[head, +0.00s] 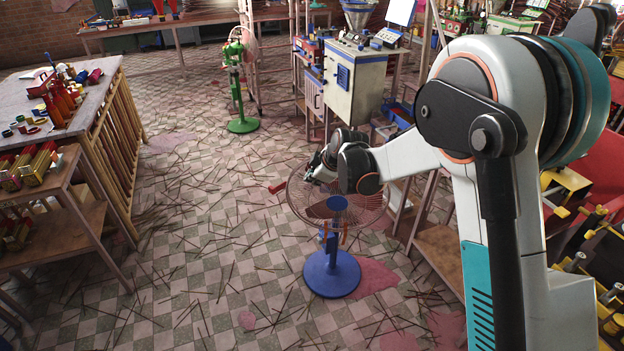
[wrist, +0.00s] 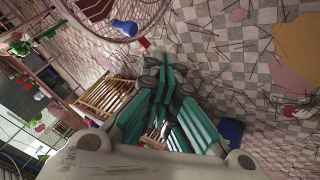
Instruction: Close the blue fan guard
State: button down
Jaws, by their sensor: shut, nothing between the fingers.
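The blue fan stands upright on the tiled floor, on a round blue base (head: 331,274). Its round wire guard (head: 361,214) is behind and below my gripper, and a red handle (head: 277,188) sticks out at its left edge. How far the guard stands open is unclear. In the wrist view, part of the guard (wrist: 97,36) shows at the top, with a blue hub (wrist: 125,27) and a small red piece (wrist: 143,44) at its rim. My gripper (head: 316,174) is at the upper part of the guard; its green fingers (wrist: 163,82) are shut and empty. Contact with the guard cannot be told.
A green fan (head: 240,85) stands farther back. A white and blue machine (head: 352,84) is behind the blue fan, and a wooden shelf (head: 437,246) is to its right. A worktable (head: 98,98) stands at left. Thin sticks litter the open floor.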

jog(key=w+a+f+b, duration=0.3)
jog(key=w+f, duration=0.3)
jog(key=w, duration=0.2)
jog(key=shift+f+b, duration=0.35)
jog(key=shift+b, duration=0.1)
jog(key=w, duration=0.2)
jog(key=shift+w+a+m, duration=0.15)
jog(key=shift+w+m, duration=0.15)
